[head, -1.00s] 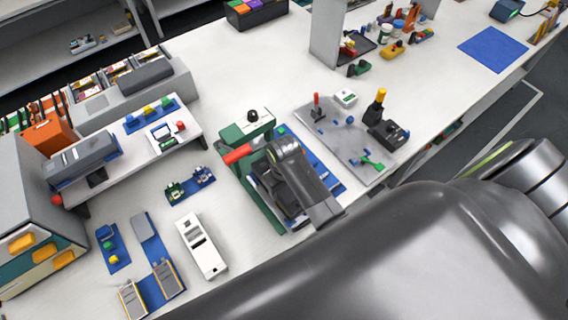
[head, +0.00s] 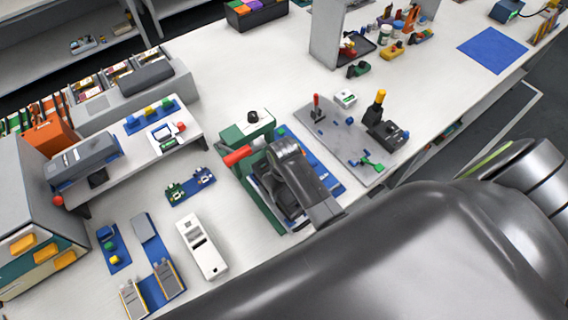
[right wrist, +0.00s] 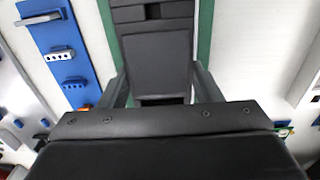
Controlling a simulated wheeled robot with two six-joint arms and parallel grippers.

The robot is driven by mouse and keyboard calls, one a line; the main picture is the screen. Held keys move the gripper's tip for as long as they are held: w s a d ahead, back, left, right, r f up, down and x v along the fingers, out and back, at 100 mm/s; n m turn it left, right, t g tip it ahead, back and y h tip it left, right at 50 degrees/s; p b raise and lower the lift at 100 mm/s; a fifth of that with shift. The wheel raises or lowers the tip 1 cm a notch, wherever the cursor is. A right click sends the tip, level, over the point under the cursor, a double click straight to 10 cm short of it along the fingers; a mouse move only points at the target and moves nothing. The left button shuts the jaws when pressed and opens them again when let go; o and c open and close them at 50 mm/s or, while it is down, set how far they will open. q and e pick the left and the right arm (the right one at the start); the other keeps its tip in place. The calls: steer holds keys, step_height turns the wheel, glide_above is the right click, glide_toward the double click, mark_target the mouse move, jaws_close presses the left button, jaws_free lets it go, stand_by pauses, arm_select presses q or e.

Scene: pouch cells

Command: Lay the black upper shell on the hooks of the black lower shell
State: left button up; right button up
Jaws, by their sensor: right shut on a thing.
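My right gripper (head: 283,150) is above the blue mat (head: 325,177), beside the green press (head: 232,137) with the red handle. In the right wrist view, my right gripper (right wrist: 160,88) has one finger on each side of a dark flat rectangular piece, which looks like the black upper shell (right wrist: 157,62), and is shut on it. A dark slotted part (right wrist: 150,12) shows beyond it; I cannot tell whether this is the black lower shell. The hooks cannot be made out. In the head view my right arm covers much of this spot. My left gripper is not in view.
A grey plate (head: 335,135) with small tools lies to the right of the press. A white device (head: 202,246) and blue holders (head: 190,187) lie to its left. A raised white shelf (head: 140,165) stands further left. The table beyond the press is mostly clear.

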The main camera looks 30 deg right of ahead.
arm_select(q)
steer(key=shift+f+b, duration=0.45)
arm_select(e)
steer(key=shift+f, duration=0.95)
steer(key=o, duration=1.1)
steer(key=shift+c, duration=0.2)
